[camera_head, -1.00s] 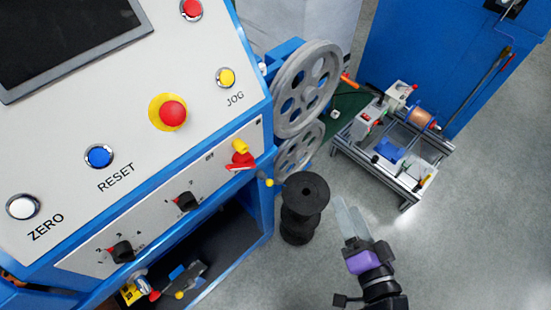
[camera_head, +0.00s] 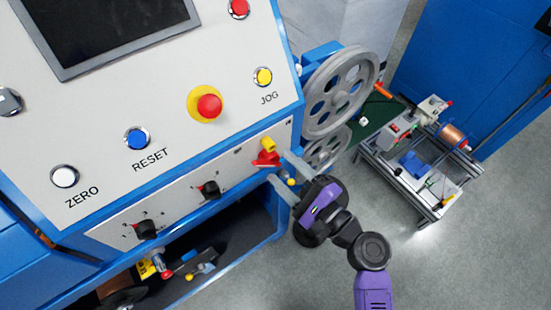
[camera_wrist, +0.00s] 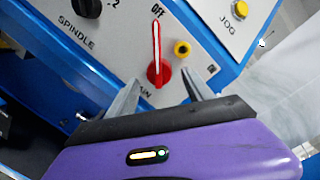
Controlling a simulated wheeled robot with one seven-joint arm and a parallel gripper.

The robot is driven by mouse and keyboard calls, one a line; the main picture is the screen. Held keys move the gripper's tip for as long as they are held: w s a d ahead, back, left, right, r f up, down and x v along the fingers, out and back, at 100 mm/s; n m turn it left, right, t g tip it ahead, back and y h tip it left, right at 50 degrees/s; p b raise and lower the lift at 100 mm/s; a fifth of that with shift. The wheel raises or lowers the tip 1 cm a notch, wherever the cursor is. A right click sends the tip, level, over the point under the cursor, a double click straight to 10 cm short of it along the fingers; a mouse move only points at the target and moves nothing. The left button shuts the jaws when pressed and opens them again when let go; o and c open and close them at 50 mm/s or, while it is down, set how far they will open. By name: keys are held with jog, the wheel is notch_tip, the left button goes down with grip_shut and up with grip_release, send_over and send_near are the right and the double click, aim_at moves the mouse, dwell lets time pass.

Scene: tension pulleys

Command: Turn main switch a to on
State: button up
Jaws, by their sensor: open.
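The main switch is a red rotary handle (camera_head: 266,159) on the lower front panel of the blue machine, with a yellow part beside it. In the wrist view the red handle (camera_wrist: 157,62) has a white stripe and points up at the printed word OFF. The label under it is mostly hidden by my gripper; only its end shows. My gripper (camera_head: 283,172) is just in front of the switch at its lower right. In the wrist view my gripper (camera_wrist: 162,92) is open, with one finger on each side of the red knob's base, apparently not touching it.
Black knobs (camera_head: 209,189) sit left of the switch, with one near the label SPINDLE in the wrist view. A red-on-yellow button (camera_head: 208,106) and a JOG button (camera_head: 263,77) are above. Grey pulleys (camera_head: 340,92) stand close at the right. Below the panel is an open recess.

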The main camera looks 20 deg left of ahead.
aim_at(278, 165)
jog(key=shift+x, duration=1.6)
grip_shut()
